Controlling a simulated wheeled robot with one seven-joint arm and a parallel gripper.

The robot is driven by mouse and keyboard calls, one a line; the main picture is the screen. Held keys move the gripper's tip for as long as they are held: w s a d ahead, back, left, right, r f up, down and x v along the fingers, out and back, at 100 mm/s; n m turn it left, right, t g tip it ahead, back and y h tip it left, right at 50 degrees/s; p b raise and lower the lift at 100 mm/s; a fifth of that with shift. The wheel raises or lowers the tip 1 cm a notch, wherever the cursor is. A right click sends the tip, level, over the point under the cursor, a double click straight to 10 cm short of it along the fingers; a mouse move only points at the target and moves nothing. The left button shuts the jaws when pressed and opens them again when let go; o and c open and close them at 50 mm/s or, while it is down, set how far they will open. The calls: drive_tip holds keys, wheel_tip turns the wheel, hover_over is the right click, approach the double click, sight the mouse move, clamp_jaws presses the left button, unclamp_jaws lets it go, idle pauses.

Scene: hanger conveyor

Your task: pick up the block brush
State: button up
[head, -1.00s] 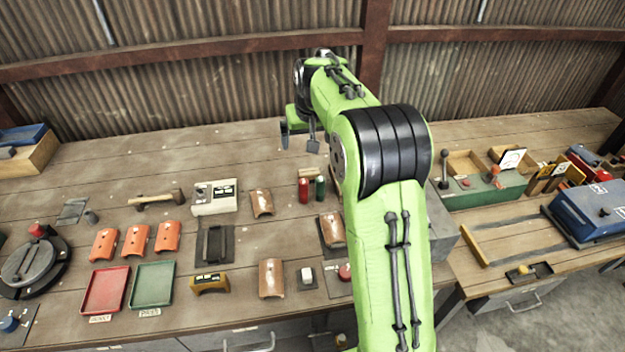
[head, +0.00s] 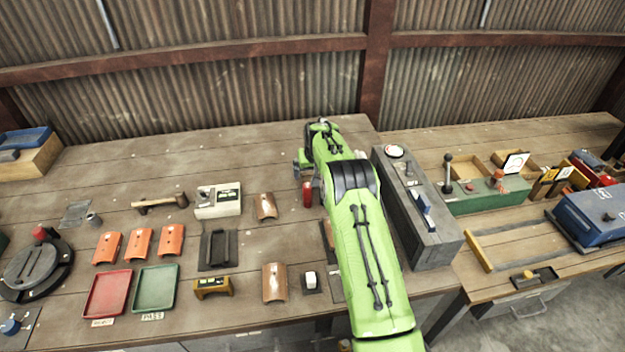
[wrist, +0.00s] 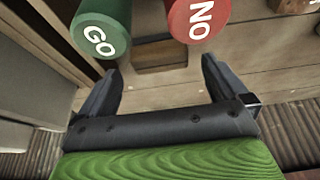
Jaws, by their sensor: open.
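A small brown wooden block (wrist: 160,54), which looks like the block brush, lies on the bench in the wrist view. It sits between and a little beyond my fingertips, partly behind the green and red cylinders. Any bristles are not clear. In the head view my arm hides it. My gripper (wrist: 163,70) is open, with one dark finger on either side and bare wooden bench between them. I see no contact between the fingers and the block.
A green cylinder marked GO (wrist: 101,28) and a red cylinder marked NO (wrist: 197,18) stand close to the fingertips. The red one also shows in the head view (head: 307,195). A grey box (head: 418,210) stands right of my arm. The back of the bench is clear.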

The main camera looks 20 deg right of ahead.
drive_tip(key=shift+x, duration=1.25)
drive_tip(key=shift+r, duration=0.15)
drive_tip(key=shift+c, duration=0.8)
drive_tip(key=c, duration=0.9)
wheel_tip(320, 180, up, 10)
drive_tip(key=shift+p, duration=0.5)
